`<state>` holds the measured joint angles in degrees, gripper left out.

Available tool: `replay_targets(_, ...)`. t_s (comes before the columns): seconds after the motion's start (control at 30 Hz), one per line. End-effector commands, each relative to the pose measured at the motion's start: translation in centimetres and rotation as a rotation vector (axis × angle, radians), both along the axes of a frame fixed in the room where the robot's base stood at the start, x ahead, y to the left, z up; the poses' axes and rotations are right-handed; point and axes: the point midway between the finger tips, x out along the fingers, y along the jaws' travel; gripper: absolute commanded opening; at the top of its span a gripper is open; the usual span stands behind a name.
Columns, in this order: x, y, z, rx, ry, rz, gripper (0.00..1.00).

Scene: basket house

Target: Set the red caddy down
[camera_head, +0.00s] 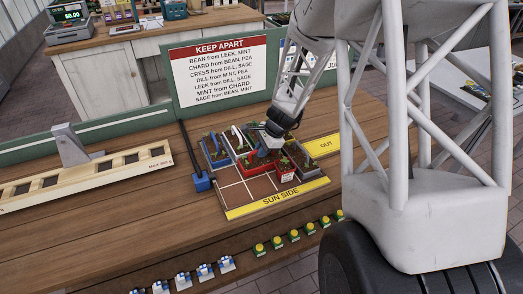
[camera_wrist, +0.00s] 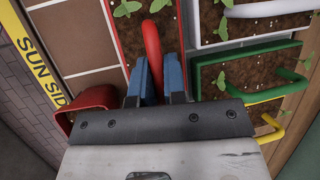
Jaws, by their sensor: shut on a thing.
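The red caddy (camera_head: 246,163) holds soil and small seedlings, over the back part of the planting bed (camera_head: 234,197) in the head view. In the wrist view the red caddy (camera_wrist: 121,48) has a raised red handle (camera_wrist: 152,42). My gripper (camera_wrist: 157,76) is shut on this handle, a blue finger at each side of it. My gripper (camera_head: 267,148) hides part of the caddy in the head view. I cannot tell whether the caddy's base touches the bed.
Other planted caddies stand close by; a white one (camera_wrist: 224,30) and a green one (camera_wrist: 199,82) are beside the red caddy. A labelled red container (camera_head: 286,175) stands at the bed's right. Bare brown squares lie toward the yellow SUN SIDE strip (camera_head: 278,199). A sign (camera_head: 220,70) stands behind.

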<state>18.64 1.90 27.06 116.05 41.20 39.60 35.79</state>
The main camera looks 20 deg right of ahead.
Motion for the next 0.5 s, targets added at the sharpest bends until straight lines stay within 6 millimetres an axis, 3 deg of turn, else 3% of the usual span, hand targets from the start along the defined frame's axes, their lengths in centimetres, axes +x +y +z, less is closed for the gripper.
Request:
replay_targets(0.23, 0.01, -0.01, -0.28, 0.0, 0.0, 0.0, 0.0)
replay_targets(0.27, 0.02, 0.0, -0.28, 0.0, 0.0, 0.0, 0.15)
replay_targets(0.4, 0.0, 0.0, -0.27, 0.0, 0.0, 0.0, 0.37)
replay_targets(0.5, -0.01, 0.0, -0.28, 0.0, 0.0, 0.0, 0.38)
